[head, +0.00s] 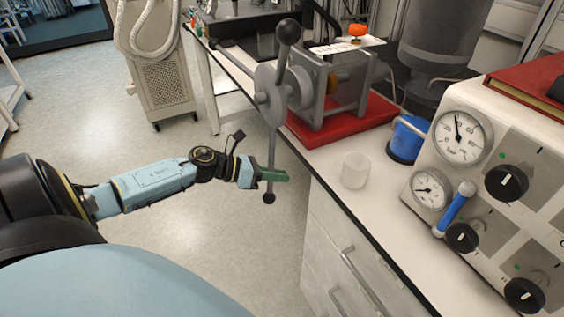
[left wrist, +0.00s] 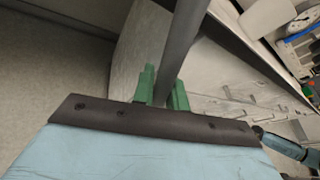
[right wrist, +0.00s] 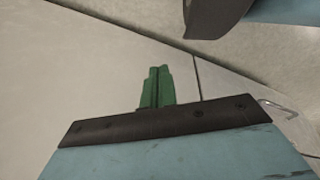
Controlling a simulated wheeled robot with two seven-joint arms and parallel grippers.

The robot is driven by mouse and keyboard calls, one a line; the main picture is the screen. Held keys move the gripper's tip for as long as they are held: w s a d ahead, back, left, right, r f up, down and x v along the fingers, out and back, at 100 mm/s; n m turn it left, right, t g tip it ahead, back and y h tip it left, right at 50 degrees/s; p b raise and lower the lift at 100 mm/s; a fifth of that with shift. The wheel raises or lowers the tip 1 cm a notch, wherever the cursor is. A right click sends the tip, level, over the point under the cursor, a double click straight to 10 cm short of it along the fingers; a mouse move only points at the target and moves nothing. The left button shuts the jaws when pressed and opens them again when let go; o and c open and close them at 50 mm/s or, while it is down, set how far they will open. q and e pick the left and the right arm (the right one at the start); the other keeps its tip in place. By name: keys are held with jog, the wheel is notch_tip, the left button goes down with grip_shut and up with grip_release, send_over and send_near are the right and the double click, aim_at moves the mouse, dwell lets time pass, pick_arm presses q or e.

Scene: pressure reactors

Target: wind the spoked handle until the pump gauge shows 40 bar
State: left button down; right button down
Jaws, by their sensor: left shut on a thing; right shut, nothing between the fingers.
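The spoked handle (head: 273,125) is grey, on the side of a grey metal frame, with one dark-knobbed spoke pointing up and another pointing down past the bench edge. My left gripper (head: 274,176) is shut around the lower spoke, a little above its end knob. In the left wrist view the grey spoke (left wrist: 183,45) passes between the green fingers. My right gripper (right wrist: 157,87) is shut and empty in the right wrist view. A large dial gauge (head: 462,136) and a smaller one (head: 431,189) sit on the white panel; I cannot tell which is the pump gauge or read them.
The frame stands on a red base (head: 345,126) on the white bench. A clear beaker (head: 355,170) and a blue container (head: 406,140) stand nearby. Black knobs (head: 506,182) and a blue-handled lever (head: 458,205) are on the panel.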

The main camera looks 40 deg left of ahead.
pick_arm(q)
jog(key=shift+w+a+f, duration=0.15)
jog(key=shift+a+f, duration=0.1)
jog(key=shift+a, duration=0.35)
pick_arm(e)
jog(key=shift+w+a+r, duration=0.1)
jog(key=shift+w+r, duration=0.35)
jog(key=shift+w, duration=0.2)
pick_arm(q)
jog(key=c, duration=1.4)
grip_release()
jog(key=shift+c, duration=0.2)
jog(key=shift+o, duration=0.2)
jog(key=shift+r, duration=0.1)
